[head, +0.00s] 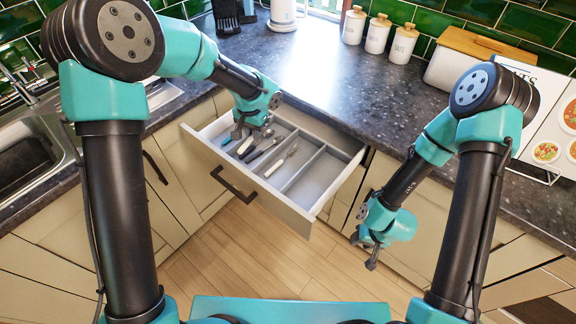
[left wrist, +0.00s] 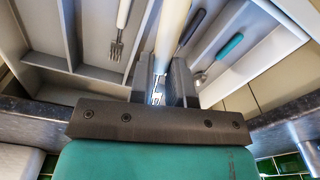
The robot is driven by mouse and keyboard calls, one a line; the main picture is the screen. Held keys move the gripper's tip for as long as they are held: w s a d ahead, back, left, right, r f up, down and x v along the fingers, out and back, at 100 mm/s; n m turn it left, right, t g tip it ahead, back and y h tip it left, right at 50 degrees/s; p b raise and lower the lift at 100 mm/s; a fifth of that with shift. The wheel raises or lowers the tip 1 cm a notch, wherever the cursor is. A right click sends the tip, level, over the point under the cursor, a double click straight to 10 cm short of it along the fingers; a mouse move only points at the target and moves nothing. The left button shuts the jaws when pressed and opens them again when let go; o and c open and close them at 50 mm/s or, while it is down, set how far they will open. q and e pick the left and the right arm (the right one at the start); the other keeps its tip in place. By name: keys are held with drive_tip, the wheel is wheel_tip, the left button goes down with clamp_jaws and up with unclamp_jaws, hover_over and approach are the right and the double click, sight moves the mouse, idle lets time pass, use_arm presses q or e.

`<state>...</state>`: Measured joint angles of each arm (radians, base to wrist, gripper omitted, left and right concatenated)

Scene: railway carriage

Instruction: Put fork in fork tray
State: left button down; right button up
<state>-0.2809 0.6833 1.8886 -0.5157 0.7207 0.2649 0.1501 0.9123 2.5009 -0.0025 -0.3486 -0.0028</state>
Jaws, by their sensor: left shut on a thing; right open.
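The open drawer holds a grey cutlery tray (head: 318,182) with several compartments. My left gripper (head: 242,135) is low over its left part, shut on a cream-handled utensil (left wrist: 172,32). That utensil looks like a fork; its metal end is partly hidden between the fingers. Its handle (head: 245,146) also shows below the gripper in the head view. Another cream-handled fork (head: 276,167) lies in a compartment to the right; its tines show in the left wrist view (left wrist: 116,48). My right gripper (head: 364,253) is open and empty, outside the drawer at right.
A dark-handled utensil (left wrist: 190,38) and a teal-handled spoon (left wrist: 229,46) lie in the tray near the left gripper. The right compartments look empty. Tray dividers and drawer walls stand close around the left gripper. The counter (head: 315,78) behind is mostly clear.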

use_arm(q)
drive_tip(key=d+f+m, duration=0.2)
drive_tip(key=d+f, duration=0.3)
drive_tip(key=d, duration=0.8)
drive_tip(key=shift+s, duration=0.4)
drive_tip(key=shift+d, duration=0.1)
hover_over(295, 169)
drive_tip(key=shift+f, duration=3.1)
drive_tip(key=shift+f, duration=1.85)
drive_tip(key=shift+f, duration=0.15)
drive_tip(key=c, duration=1.4)
unclamp_jaws()
drive_tip(key=shift+o, duration=0.2)
